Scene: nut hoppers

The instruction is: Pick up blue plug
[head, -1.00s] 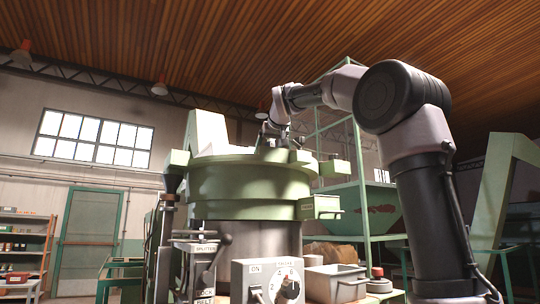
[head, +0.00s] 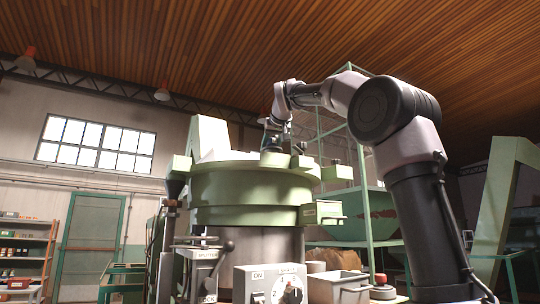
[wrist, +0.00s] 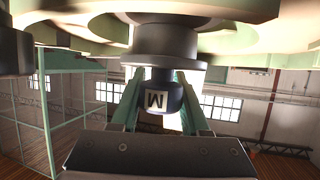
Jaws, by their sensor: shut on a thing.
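The blue plug (wrist: 158,82) is dark blue with a white label bearing a black letter in the wrist view. It sits between the two green fingers of my gripper (wrist: 160,112), which are shut on it. A wide dark grey collar (wrist: 165,45) adjoins the plug, and I cannot tell whether it is part of the plug. In the head view my gripper (head: 272,142) points down at the top of the green round hopper (head: 250,190), with a small dark blue shape between its fingers. Whether the plug is clear of the hopper cannot be told.
A control box (head: 270,285) with a knob and a grey bin (head: 338,287) stand in front of the hopper. A green frame (head: 368,150) rises behind. Shelves (head: 25,250) stand far left.

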